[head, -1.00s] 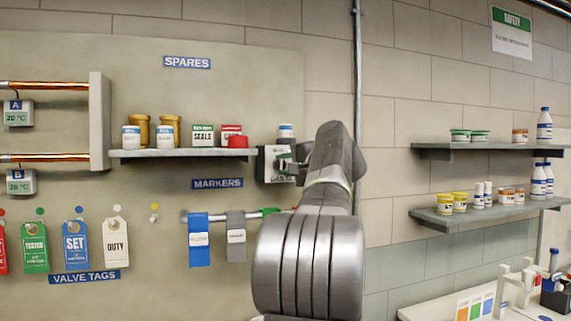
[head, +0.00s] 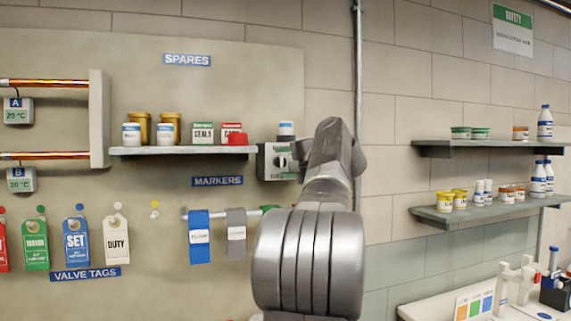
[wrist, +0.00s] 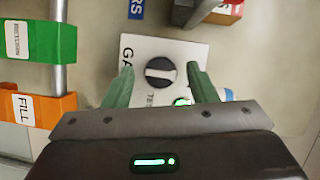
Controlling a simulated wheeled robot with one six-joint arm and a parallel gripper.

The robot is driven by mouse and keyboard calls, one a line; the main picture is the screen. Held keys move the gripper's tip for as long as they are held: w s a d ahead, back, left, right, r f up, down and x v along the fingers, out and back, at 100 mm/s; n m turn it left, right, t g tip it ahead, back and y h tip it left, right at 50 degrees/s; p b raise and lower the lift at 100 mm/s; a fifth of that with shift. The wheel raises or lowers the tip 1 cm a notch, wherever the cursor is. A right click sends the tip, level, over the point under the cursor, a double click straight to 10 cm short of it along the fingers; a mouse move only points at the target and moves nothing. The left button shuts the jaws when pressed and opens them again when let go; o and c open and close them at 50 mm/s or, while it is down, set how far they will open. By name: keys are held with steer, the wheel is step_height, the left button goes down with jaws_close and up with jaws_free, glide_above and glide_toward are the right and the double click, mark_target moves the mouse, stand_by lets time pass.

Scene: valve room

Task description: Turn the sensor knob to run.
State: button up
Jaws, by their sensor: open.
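The grey-white gas sensor box (head: 268,163) is on the wall panel at the right end of the spares shelf. A green light (wrist: 182,101) glows near the knob. My gripper (wrist: 158,69) is open, its green fingers on either side of the knob in the picture; contact cannot be told. In the head view my arm hides most of the gripper.
The spares shelf (head: 190,151) with several jars and boxes lies left of the sensor. Below it is a rail with a blue marker (head: 199,240) and a grey marker (head: 236,235). An orange "FILL" tag (wrist: 38,107) is at the wrist view's left. A pipe (head: 358,90) runs vertically nearby.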

steer(key=b+v, duration=0.3)
steer(key=v, duration=1.1)
steer(key=shift+w+a, duration=0.1)
steer(key=p+x, duration=0.3)
steer(key=x, duration=1)
steer(key=shift+w+a, duration=0.2)
steer(key=shift+w, duration=0.15)
